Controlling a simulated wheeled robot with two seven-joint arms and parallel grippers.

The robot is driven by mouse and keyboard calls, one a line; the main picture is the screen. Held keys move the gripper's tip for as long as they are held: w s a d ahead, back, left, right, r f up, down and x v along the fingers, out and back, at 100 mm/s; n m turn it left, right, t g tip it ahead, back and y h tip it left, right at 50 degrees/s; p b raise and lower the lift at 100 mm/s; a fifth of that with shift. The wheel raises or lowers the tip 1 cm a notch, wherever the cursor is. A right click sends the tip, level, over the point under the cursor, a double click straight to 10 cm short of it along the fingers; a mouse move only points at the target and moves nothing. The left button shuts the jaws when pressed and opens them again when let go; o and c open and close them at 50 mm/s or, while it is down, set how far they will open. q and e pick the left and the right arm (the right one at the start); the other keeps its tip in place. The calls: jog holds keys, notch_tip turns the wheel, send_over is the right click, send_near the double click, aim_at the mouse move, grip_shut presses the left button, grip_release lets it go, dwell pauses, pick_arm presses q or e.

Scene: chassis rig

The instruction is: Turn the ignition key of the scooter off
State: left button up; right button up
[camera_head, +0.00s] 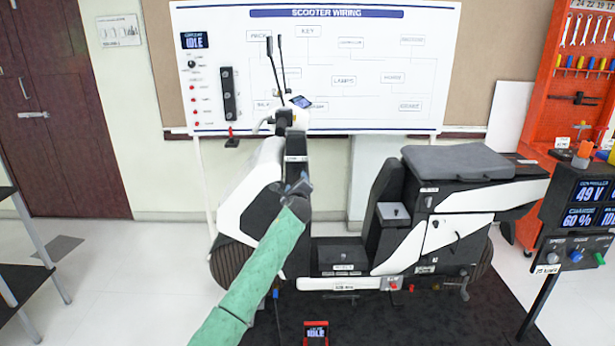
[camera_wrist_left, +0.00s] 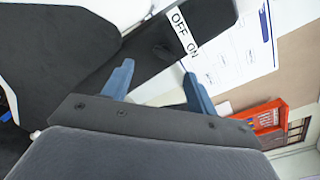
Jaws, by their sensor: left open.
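The white and black scooter (camera_head: 405,250) stands side-on on a dark mat in the head view. My left arm reaches up to its front column, and my left gripper (camera_head: 299,184) is just below a small white label there. In the left wrist view my left gripper (camera_wrist_left: 158,74) is open, with two blue fingers apart and nothing between them. Beyond the fingertips a dark round key or key switch (camera_wrist_left: 162,52) sits on a black panel, beside a white OFF ON label (camera_wrist_left: 184,32). The key's angle is too dark to read. My right gripper is out of view.
A scooter wiring board (camera_head: 345,60) stands behind, with a display reading IDLE. A small red device (camera_head: 316,332) lies on the mat (camera_head: 400,325). The floor at left is mostly clear.

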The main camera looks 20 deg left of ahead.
aim_at(298, 172)
pick_arm(q)
jog(key=w+m, duration=0.1)
jog(key=w, duration=0.1)
jog(key=w+m+p, duration=0.1)
jog(key=w, duration=0.1)
jog(key=w+a+m, duration=0.1)
jog(key=w, duration=0.1)
jog(key=shift+h, duration=0.3)
jog(key=shift+w+a+r, duration=0.15)
jog(key=shift+w, duration=0.15)
jog(key=shift+x, duration=0.8)
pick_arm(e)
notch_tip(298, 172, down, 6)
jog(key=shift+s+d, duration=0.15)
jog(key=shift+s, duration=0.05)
pick_arm(q)
jog(key=c, duration=1)
